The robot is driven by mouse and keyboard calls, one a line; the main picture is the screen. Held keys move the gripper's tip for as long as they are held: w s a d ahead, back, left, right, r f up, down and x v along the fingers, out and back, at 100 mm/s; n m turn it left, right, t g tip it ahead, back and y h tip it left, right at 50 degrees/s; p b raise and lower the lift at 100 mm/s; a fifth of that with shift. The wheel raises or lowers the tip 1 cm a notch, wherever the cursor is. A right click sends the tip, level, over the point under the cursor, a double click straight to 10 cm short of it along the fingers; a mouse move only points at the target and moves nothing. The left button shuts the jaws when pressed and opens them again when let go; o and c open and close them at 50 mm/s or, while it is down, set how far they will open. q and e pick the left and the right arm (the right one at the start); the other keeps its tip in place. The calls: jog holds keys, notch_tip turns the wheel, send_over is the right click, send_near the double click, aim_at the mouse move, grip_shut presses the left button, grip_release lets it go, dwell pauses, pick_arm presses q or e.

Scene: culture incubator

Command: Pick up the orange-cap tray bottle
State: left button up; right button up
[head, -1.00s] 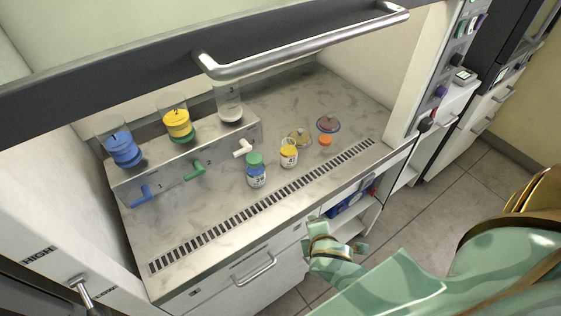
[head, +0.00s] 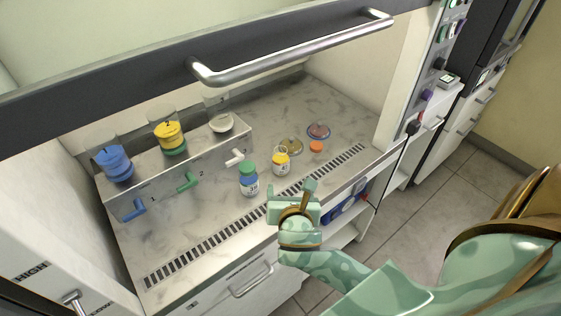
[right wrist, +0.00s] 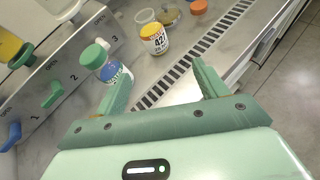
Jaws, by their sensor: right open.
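A small orange cap-like thing (head: 316,147) sits on the marbled worktop (head: 205,215), right of the other bottles. It also shows at the top of the right wrist view (right wrist: 199,6); I cannot tell how much bottle is under it. A yellow-topped bottle (head: 281,165), labelled 42 in the right wrist view (right wrist: 154,42), stands left of it. A green-capped blue bottle (head: 249,181) stands further left. My right gripper (head: 291,191) is open and empty over the worktop's front edge, in front of the yellow-topped bottle and apart from it. My left gripper is out of view.
Two round dishes, yellowish (head: 291,145) and reddish (head: 318,130), lie behind the orange thing. A stepped rack (head: 160,190) with coloured valves and containers stands at left. The raised sash handle (head: 300,48) crosses above. A slotted vent (head: 225,233) runs along the front.

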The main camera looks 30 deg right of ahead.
aim_at(281, 166)
jog(key=shift+n, duration=0.7)
jog(key=b+x, duration=0.1)
jog(key=x, duration=0.2)
jog(key=r+b+x, duration=0.1)
jog(key=x, duration=0.3)
jog(key=b+x, duration=0.1)
jog(key=x, duration=0.3)
jog(key=shift+w+r, duration=0.15)
jog(key=shift+w, duration=0.25)
jog(key=b+x, duration=0.2)
jog(key=x, duration=0.1)
jog(key=b+x, duration=0.1)
jog(key=x, duration=0.1)
jog(key=shift+w+a+f, duration=0.2)
jog(key=shift+w+f, duration=0.05)
jog(key=shift+f, duration=0.05)
jog(key=shift+r, duration=0.1)
jog(key=shift+s, duration=0.1)
jog(key=c, duration=1.1)
jog(key=shift+r, duration=0.1)
